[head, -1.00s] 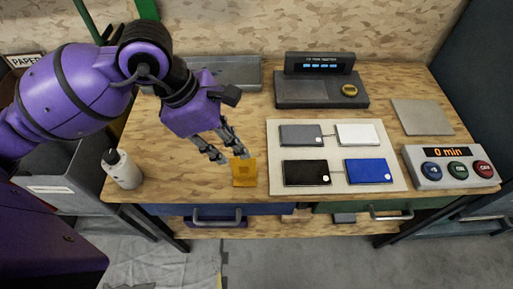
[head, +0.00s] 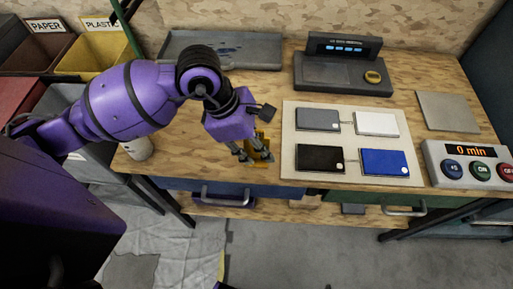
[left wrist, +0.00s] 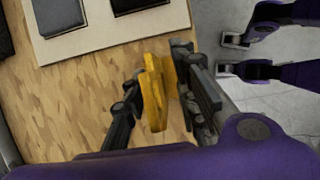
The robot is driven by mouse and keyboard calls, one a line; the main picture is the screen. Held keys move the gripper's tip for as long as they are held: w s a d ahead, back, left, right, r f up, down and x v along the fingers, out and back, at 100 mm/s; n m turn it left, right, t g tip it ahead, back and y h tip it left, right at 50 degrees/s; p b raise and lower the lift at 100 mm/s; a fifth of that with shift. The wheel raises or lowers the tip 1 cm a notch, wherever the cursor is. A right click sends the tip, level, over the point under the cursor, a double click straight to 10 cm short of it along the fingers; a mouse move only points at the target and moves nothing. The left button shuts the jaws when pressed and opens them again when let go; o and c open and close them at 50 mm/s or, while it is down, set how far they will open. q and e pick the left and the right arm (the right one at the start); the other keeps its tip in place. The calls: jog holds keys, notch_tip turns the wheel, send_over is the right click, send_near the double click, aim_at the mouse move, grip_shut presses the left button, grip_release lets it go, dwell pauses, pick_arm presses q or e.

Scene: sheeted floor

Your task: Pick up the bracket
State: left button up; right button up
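The yellow-orange bracket (head: 262,143) is at the table's front edge, left of the pale board. My left gripper (head: 253,156) is over it, with a finger on either side. In the left wrist view the bracket (left wrist: 155,90) stands between the two fingers (left wrist: 160,85). A narrow gap shows between the left finger and the bracket; the right finger is very close to it. The fingers look open around it. Whether the bracket's underside touches the table is hidden. My right gripper is not in view.
The pale board (head: 291,160) with several coloured boxes lies just right of the bracket. A grey tray (head: 230,52), a dark display device (head: 335,75) and a button panel (head: 468,165) are also on the table.

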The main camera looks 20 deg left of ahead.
pick_arm(q)
grip_shut()
jog(key=shift+r, duration=0.1)
dwell(0.3)
jog(key=shift+r, duration=0.5)
notch_tip(320, 180, up, 2)
jog(key=shift+r, duration=0.2)
jog(key=s+r+p, duration=0.9)
jog(key=s+p, duration=0.1)
jog(key=s, duration=0.4)
jog(key=shift+a+r+p, duration=0.2)
jog(key=shift+p, duration=0.2)
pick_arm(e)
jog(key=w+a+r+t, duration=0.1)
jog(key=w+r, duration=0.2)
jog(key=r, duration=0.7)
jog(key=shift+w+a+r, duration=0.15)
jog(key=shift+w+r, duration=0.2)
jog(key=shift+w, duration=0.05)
